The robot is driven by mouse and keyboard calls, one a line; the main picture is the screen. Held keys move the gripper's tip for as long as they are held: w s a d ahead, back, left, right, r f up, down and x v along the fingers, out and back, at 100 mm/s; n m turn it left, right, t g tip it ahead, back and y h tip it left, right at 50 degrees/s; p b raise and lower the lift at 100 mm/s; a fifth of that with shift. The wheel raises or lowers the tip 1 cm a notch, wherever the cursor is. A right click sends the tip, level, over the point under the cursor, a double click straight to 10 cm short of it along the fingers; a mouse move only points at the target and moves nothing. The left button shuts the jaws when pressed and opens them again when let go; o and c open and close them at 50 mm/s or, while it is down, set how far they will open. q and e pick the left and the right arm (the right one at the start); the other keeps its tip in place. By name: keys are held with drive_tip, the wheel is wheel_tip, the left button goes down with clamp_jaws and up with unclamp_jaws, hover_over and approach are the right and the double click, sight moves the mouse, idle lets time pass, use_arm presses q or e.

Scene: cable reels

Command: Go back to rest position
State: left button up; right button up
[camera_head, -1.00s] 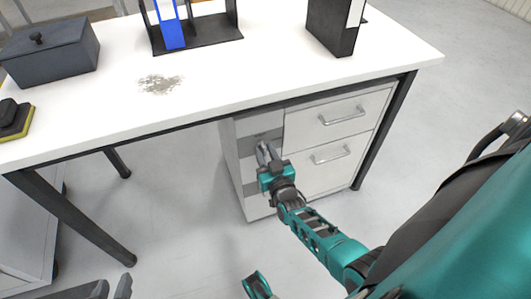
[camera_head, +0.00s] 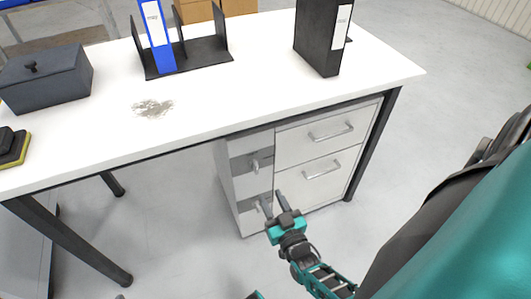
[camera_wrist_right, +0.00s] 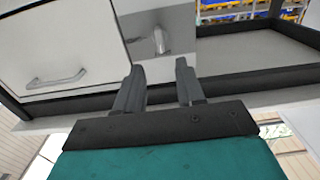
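My right gripper (camera_head: 272,200) is in front of the lower left part of the white and grey drawer cabinet (camera_head: 230,190) under the desk. Its two fingers are apart with nothing between them, as the right wrist view also shows (camera_wrist_right: 158,85). Of my left gripper, only what may be a fingertip shows at the bottom edge of the head view.
Wide drawers (camera_head: 325,133) are closed. Black desk legs (camera_head: 372,145) flank the cabinet.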

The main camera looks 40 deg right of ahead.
use_arm(q)
drive_tip(key=shift+r, duration=0.15)
use_arm(e)
drive_tip(key=shift+v, duration=0.9)
use_arm(q)
drive_tip(key=shift+a, duration=0.1)
use_arm(e)
drive_tip(key=shift+w, duration=0.1)
